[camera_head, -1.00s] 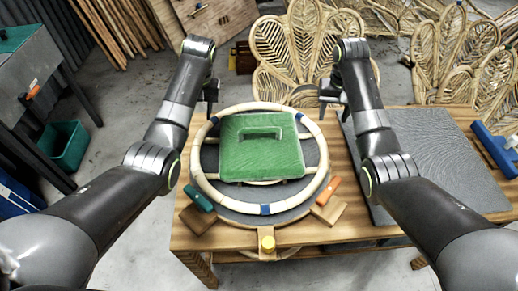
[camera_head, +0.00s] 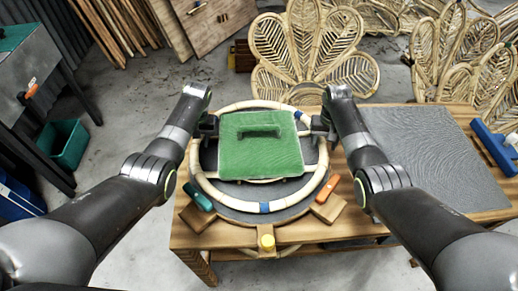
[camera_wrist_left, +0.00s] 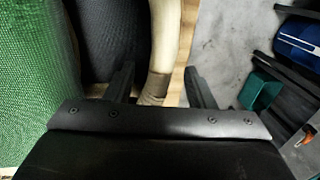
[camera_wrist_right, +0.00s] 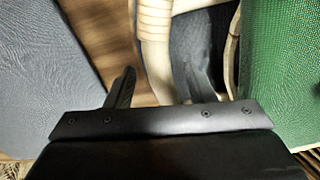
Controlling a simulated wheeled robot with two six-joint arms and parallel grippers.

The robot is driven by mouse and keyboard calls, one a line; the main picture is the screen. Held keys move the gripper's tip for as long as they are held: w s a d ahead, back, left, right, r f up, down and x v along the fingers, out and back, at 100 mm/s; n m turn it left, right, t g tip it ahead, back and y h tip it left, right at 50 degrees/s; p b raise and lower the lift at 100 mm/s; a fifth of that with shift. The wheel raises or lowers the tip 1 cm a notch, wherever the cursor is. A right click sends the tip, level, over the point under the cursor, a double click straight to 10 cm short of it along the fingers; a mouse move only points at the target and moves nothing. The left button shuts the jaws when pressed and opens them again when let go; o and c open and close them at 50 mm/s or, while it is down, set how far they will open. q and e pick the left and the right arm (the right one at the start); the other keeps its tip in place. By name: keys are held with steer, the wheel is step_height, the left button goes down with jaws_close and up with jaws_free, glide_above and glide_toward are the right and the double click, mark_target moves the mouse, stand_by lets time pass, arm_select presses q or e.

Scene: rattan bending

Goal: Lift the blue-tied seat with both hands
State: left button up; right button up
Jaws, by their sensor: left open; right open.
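The blue-tied seat is a round pale rattan ring (camera_head: 240,206) with blue ties (camera_head: 265,208), lying on a dark round board on the wooden table. My left gripper (camera_head: 208,125) is open at the ring's far left side. In the left wrist view the rim (camera_wrist_left: 163,45) passes between its open fingers (camera_wrist_left: 158,82). My right gripper (camera_head: 321,126) is open at the far right side. In the right wrist view the rim (camera_wrist_right: 155,45) lies between its open fingers (camera_wrist_right: 160,85).
Teal (camera_head: 198,197) and orange (camera_head: 328,188) clamps flank the round board, with a yellow knob (camera_head: 267,241) in front. A grey mat (camera_head: 440,155) covers the table (camera_head: 300,234) on the right. A petal-shaped rattan back (camera_head: 315,45) stands behind.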

mark_target(196, 143)
arm_select(q)
steer(key=shift+a+f, duration=0.2)
steer(key=shift+f, duration=0.65)
steer(key=shift+a+f, duration=0.15)
steer(key=shift+f, duration=0.65)
arm_select(e)
steer(key=shift+f, duration=1.65)
arm_select(q)
jaws_close()
arm_select(e)
jaws_close()
arm_select(q)
steer(key=shift+r, duration=0.1)
arm_select(e)
steer(key=shift+r, duration=0.1)
